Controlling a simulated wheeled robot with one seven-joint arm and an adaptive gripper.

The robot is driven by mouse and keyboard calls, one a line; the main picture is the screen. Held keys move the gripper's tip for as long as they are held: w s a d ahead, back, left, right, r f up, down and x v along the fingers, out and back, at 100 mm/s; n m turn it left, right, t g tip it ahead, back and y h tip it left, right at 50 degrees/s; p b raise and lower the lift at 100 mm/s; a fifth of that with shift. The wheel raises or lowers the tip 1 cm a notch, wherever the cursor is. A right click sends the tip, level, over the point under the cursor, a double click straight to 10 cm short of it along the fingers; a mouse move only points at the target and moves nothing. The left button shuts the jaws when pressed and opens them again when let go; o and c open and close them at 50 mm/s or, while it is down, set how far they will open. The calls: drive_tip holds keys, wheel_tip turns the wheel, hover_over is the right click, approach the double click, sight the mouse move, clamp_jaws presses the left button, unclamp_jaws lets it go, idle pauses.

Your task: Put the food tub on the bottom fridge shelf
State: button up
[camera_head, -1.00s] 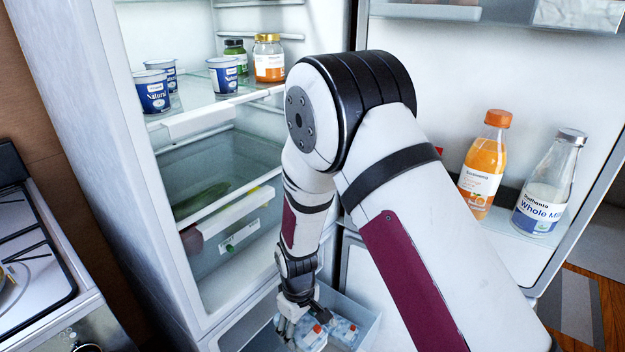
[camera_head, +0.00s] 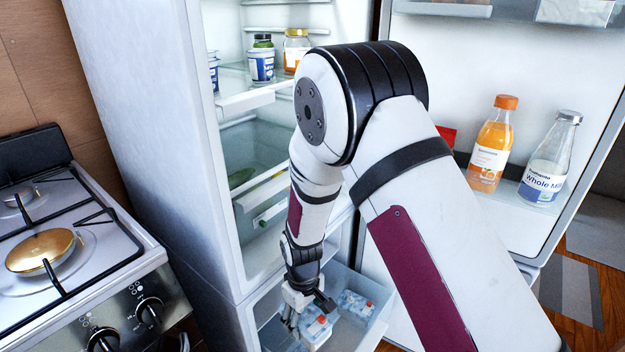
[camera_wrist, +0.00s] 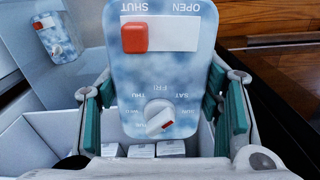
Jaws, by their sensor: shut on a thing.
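The food tub (camera_wrist: 158,85) has a cloudy blue-and-white lid with a red slider and a day dial. In the wrist view it stands between my gripper's green-padded fingers (camera_wrist: 160,115), which are shut on its sides. In the head view my gripper (camera_head: 300,308) holds the tub (camera_head: 317,333) at the open lower drawer (camera_head: 372,335); I cannot tell how far it is lifted. A second, similar tub (camera_head: 355,304) lies in the drawer, and also shows in the wrist view (camera_wrist: 55,38). The fridge's lower glass shelf (camera_head: 255,150) is partly hidden by my arm.
Yogurt cups (camera_head: 261,66) and jars (camera_head: 296,52) stand on the shelf above. The open fridge door on the right holds a juice bottle (camera_head: 492,145) and a milk bottle (camera_head: 550,160). A stove (camera_head: 75,240) stands close on the left. White boxes (camera_wrist: 142,151) lie beneath the tub.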

drive_tip(key=w+d+r+m+b, duration=0.4)
drive_tip(key=w+d+r, duration=0.4)
drive_tip(key=d+r, duration=0.1)
drive_tip(key=w+d+r+m+b, duration=0.2)
drive_tip(key=d+r+m, duration=0.3)
drive_tip(key=d+r, duration=0.75)
drive_tip(key=s+r+p, duration=1.1)
drive_tip(key=s+p, duration=0.5)
drive_tip(key=p, duration=1.2)
drive_tip(key=shift+s+a+r, duration=0.15)
drive_tip(key=shift+a+r, duration=0.2)
drive_tip(key=shift+r, duration=0.05)
drive_tip(key=shift+f, duration=0.1)
